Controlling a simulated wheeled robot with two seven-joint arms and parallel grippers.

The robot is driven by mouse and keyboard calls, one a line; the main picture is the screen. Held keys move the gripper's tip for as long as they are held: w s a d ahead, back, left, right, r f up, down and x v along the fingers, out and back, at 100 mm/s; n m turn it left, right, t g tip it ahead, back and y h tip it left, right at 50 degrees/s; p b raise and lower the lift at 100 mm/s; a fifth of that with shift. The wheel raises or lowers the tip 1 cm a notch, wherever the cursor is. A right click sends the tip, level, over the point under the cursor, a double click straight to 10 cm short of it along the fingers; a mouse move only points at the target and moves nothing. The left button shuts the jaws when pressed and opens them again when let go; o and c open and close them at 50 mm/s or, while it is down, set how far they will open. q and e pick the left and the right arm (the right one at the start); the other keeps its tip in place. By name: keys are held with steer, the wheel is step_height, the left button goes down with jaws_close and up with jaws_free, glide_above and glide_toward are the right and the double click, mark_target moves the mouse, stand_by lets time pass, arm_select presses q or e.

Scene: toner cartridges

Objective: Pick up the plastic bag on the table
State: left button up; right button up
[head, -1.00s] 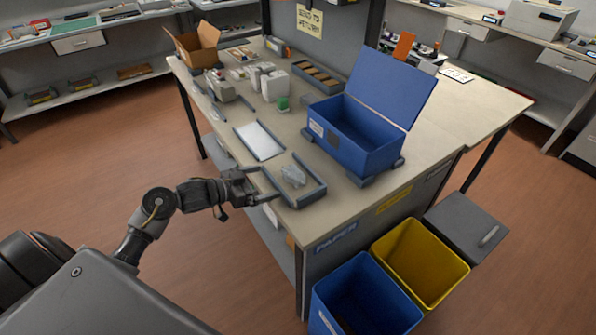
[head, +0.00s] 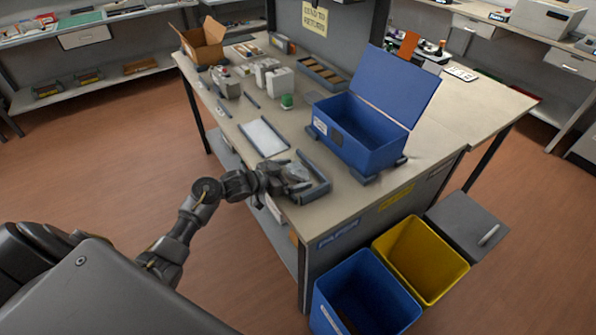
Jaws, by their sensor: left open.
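The clear plastic bag (head: 297,173) lies in the grey U-shaped holder (head: 322,186) at the near corner of the table (head: 420,150). My left gripper (head: 293,178) reaches in from the left, low over the holder, with its fingers at the bag. It is open, and its fingers hide much of the bag. I cannot tell whether the fingers touch the bag. My right gripper is not in view.
An open blue bin (head: 358,139) stands right behind the holder. A white sheet in a tray (head: 263,137) lies to the left. White containers (head: 272,77) and a cardboard box (head: 203,43) stand farther back. Blue (head: 350,262) and yellow (head: 448,268) floor bins stand below the table's near end.

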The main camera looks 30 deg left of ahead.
mark_target(293, 171)
arm_select(q)
steer(key=shift+c, duration=0.3)
steer(key=c, duration=0.8)
steer(key=shift+r, duration=0.45)
step_height(293, 171, up, 3)
steer(key=shift+s+d+f+b, duration=0.1)
steer(key=shift+d+b, duration=0.05)
steer(key=shift+b, duration=0.15)
steer(key=s+d+r, duration=0.3)
steer(key=r, duration=0.2)
steer(key=shift+d+r, duration=0.2)
steer(key=s+d+r, duration=0.4)
steer(key=s+d, duration=0.2)
steer(key=shift+d, duration=0.4)
